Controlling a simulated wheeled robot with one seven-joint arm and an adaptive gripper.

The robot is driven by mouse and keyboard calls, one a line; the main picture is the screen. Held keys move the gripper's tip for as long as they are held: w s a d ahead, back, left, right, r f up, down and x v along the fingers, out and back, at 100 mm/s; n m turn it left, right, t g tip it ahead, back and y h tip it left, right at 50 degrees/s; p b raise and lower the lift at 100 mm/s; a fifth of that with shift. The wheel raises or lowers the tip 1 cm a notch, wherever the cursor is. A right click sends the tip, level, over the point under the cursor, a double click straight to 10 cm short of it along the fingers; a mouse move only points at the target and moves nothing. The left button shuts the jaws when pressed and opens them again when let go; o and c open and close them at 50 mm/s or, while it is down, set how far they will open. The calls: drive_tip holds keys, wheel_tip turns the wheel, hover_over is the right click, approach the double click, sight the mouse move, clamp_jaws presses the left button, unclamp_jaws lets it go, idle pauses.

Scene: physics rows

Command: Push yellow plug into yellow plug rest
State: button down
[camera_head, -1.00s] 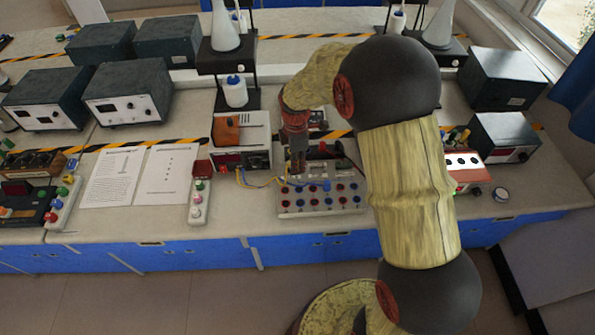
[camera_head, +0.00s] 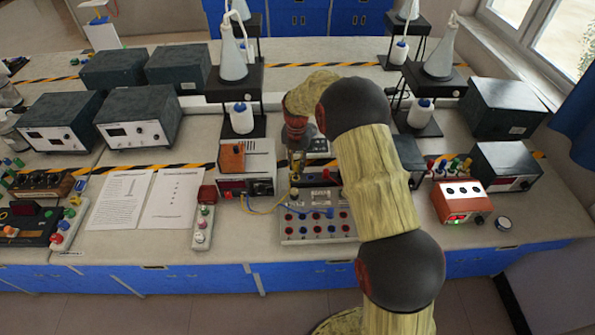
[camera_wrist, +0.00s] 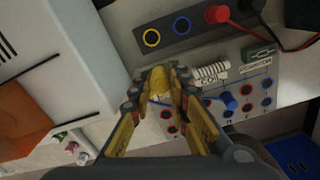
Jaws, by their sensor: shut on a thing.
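My gripper (camera_wrist: 160,88) is shut on the yellow plug (camera_wrist: 158,80), whose rounded yellow body shows between the fingers in the wrist view. A yellow-ringed dark socket (camera_wrist: 151,38), which looks like the yellow plug rest, is in a grey strip just beyond the fingertips. The plug looks apart from this socket, and its tip is hidden. A blue-ringed socket (camera_wrist: 182,25) is to its right. In the head view my gripper (camera_head: 297,165) is above the back edge of the socket board (camera_head: 318,232), and the plug is too small to make out clearly.
A red plug (camera_wrist: 217,14) with a cable sits right of the ringed sockets. A blue plug (camera_wrist: 229,101) stands on the board. A white instrument box (camera_wrist: 60,60) is close on the left. A yellow wire (camera_head: 262,210) curves left of the board.

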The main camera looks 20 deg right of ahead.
sight(296, 172)
drive_tip(key=w+f+n, duration=0.1)
drive_tip(key=f, duration=0.1)
drive_tip(key=w+f+n+b, duration=0.1)
drive_tip(key=f, duration=0.1)
drive_tip(key=w+d+f+n+b, duration=0.1)
drive_tip(key=w+f, duration=0.1)
drive_tip(key=shift+n, duration=0.3)
drive_tip(key=shift+f, duration=0.35)
drive_tip(key=shift+s+f+b, duration=0.1)
drive_tip(key=shift+f+b, duration=0.35)
drive_tip(key=shift+f, duration=0.75)
idle(1.9)
drive_tip(key=c, duration=1.6)
unclamp_jaws()
drive_tip(key=shift+o, duration=0.7)
drive_tip(key=shift+o, duration=1.2)
